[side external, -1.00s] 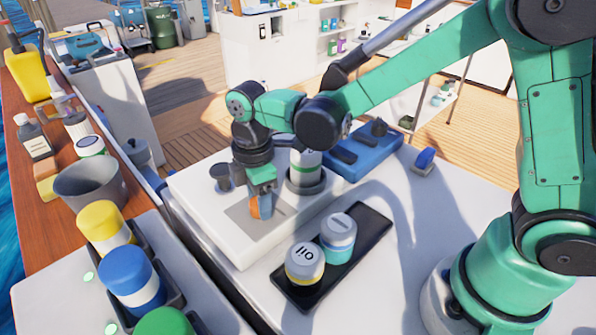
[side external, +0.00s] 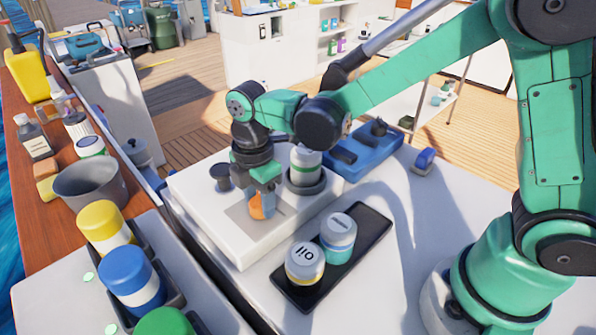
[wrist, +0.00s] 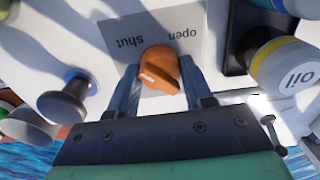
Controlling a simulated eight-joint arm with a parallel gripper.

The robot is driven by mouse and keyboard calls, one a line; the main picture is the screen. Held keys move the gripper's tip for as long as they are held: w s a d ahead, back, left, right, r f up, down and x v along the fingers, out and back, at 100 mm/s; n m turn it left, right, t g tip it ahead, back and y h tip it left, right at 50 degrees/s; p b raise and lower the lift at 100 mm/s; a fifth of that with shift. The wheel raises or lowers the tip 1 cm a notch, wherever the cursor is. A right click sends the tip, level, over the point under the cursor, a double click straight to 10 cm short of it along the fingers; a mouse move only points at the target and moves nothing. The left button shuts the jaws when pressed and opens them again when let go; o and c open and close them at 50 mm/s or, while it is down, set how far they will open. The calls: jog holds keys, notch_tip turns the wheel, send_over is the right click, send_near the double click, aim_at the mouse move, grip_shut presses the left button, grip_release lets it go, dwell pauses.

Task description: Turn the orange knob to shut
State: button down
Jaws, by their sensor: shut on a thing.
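The orange knob (side external: 262,208) stands on a grey plate (side external: 238,214) set in the white raised hatch block (side external: 215,235). My gripper (side external: 264,202) points down over it, with one finger on each side. In the wrist view the knob (wrist: 158,66) sits between the two fingers of my gripper (wrist: 160,88), which are shut on it. The words "shut" and "open" are printed on the plate (wrist: 152,27) beyond the knob, "shut" to the left and "open" to the right. I cannot tell exactly which word the knob points to.
A white canister with a green band (side external: 306,166) stands close behind my gripper, right of a black round-topped post (side external: 221,176). A black tray (side external: 296,295) with two jars lies to the right. A blue tray (side external: 372,150) is behind. The block's front corner is clear.

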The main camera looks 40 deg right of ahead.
aim_at(259, 196)
jog(key=shift+c, duration=1.7)
grip_release()
jog(key=shift+r, duration=0.1)
jog(key=shift+r, duration=2.75)
jog(key=s+d+r+m+t, duration=0.1)
jog(key=s+d+m+t, duration=0.2)
jog(key=m, duration=0.6)
jog(key=s+d+r+m+t, duration=0.2)
jog(key=s+d+m+t, duration=0.1)
jog(key=d+m, duration=0.4)
jog(key=shift+s+d+m+t, duration=0.25)
jog(key=shift+s+m+t, duration=0.2)
jog(key=shift+m, duration=0.65)
